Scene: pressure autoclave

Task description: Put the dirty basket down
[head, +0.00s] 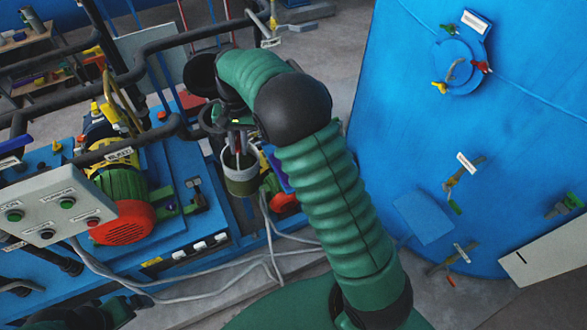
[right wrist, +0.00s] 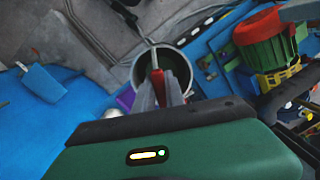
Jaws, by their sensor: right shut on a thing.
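The dirty basket (head: 241,178) is a round, bucket-like container with a pale rim and a darker, greenish lower part. It hangs upright below my right gripper (head: 240,137), at the right end of the blue machine base. My right gripper is shut on the basket's handle. In the right wrist view, the basket's round rim (right wrist: 138,73) shows beyond the fingers (right wrist: 160,88), with a red piece between them. The fingers hide part of the basket's inside. My left gripper is not in view; only a dark green part of mine shows at the bottom left.
A large blue tank (head: 440,140) with valves fills the right side. On the left are a green and red motor (head: 122,205), a grey button panel (head: 50,205) and black pipes (head: 160,50). Pale cables (head: 190,295) lie on the floor. Grey floor (head: 320,50) is clear behind.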

